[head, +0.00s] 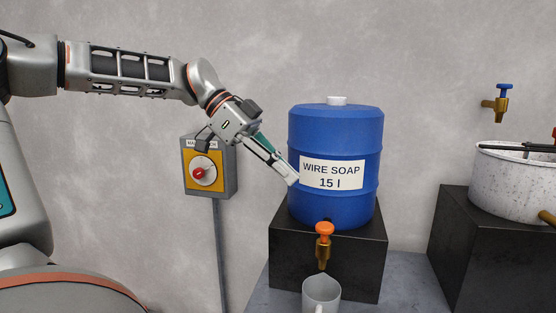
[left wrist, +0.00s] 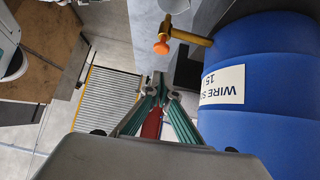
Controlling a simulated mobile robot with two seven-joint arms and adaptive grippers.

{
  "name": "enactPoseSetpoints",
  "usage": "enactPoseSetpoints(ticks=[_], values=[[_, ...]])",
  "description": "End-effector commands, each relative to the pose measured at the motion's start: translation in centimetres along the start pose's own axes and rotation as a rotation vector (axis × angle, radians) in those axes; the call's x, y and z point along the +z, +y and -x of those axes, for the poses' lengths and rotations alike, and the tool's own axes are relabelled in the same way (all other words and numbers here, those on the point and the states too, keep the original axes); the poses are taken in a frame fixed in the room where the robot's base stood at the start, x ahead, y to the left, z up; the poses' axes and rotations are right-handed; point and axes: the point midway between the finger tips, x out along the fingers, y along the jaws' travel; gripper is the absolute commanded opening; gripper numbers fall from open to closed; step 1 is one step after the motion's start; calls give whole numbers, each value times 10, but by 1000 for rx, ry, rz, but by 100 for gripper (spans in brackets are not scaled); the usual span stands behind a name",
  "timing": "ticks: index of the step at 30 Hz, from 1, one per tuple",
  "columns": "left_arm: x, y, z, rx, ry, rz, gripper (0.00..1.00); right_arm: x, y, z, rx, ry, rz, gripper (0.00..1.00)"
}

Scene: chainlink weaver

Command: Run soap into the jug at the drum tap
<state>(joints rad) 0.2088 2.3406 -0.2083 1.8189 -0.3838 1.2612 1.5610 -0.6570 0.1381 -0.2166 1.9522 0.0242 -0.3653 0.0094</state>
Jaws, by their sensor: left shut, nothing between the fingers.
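A blue drum (head: 336,126) labelled "WIRE SOAP 15 l" stands on a black block in the head view. Its brass tap with an orange handle (head: 324,229) sticks out low at the front. A pale jug (head: 320,291) stands under the tap, its lower part cut off by the frame edge. My left gripper (head: 293,180) is shut and empty, its tips by the drum's left side, above and left of the tap. In the left wrist view the fingers (left wrist: 160,88) come together beside the drum (left wrist: 265,85), with the tap (left wrist: 180,38) beyond them. My right gripper is not in view.
A grey box with a yellow plate and red knob (head: 199,173) is on a post at the left. At the right a speckled white pot (head: 515,180) stands on a black block (head: 465,240), below a blue-handled wall tap (head: 502,97). The grey table (head: 405,285) is bare between the blocks.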

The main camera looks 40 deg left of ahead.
Motion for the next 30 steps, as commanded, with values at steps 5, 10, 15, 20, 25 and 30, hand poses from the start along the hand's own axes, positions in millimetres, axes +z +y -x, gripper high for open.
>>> enactPoseSetpoints(ticks=[5, 10, 15, 20, 25, 30], values=[[-1, 0, 20, -2, 0, -2, 0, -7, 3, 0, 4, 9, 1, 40], [-1, 0, 24, 0, 0, -1, 0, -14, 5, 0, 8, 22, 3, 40], [-1, 0, 24, 0, 0, -1, 0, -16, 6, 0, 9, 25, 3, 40], [-1, 0, 24, 0, 0, -1, 0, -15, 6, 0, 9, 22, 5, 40], [-1, 0, 24, 0, 0, -1, 0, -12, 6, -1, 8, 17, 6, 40], [-1, 0, 24, 0, 0, -1, 0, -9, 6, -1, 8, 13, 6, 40]])
